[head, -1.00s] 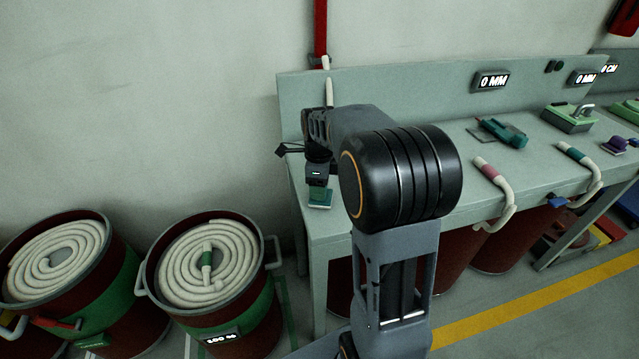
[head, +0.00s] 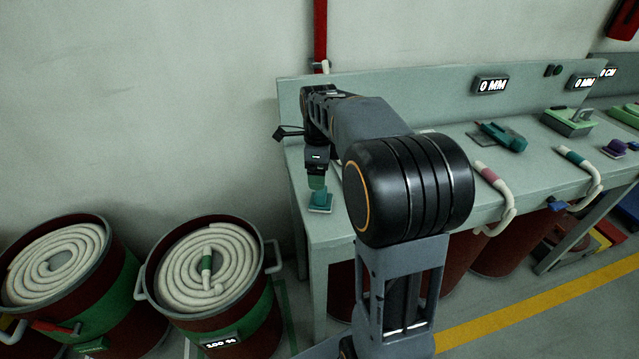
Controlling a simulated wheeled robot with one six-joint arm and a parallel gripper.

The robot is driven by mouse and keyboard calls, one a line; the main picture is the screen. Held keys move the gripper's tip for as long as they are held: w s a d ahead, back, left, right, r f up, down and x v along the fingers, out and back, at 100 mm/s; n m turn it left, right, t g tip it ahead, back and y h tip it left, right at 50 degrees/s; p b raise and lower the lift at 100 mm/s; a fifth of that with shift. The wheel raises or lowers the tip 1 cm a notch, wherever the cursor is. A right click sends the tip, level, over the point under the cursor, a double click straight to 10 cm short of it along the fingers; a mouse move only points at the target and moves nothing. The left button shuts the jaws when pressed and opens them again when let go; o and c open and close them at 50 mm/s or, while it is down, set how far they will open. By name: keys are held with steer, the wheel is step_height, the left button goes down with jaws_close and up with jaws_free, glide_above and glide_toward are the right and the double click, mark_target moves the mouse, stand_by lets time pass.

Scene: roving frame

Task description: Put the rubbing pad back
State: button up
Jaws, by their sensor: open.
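A small teal pad with a raised grip, which looks like the rubbing pad (head: 320,203), lies flat on the near left corner of the bench (head: 334,228). My gripper (head: 317,186) points down just above it, at the end of my arm. It is open, and the pad rests on the bench below it. The fingertips are small in the picture, and I cannot tell whether they touch the grip. A similar purple pad (head: 614,149) sits on the bench at the far right.
Two drums with coiled white hose, a left one (head: 62,262) and a nearer one (head: 210,268), stand left of the bench. A teal tool (head: 502,136) and a green device (head: 570,120) lie on the bench. Two hose ends (head: 492,178) hang over its front edge.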

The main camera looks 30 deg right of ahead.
step_height(320, 180, up, 6)
steer(key=s+a+f+n+t, duration=0.2)
steer(key=s+a+f+n, duration=0.2)
steer(key=s+n, duration=0.4)
steer(key=s+a+f+n+t, duration=0.2)
steer(key=s+n, duration=0.6)
steer(key=n, duration=0.9)
steer(key=a+f, duration=0.2)
steer(key=a, duration=0.1)
steer(key=shift+s, duration=0.15)
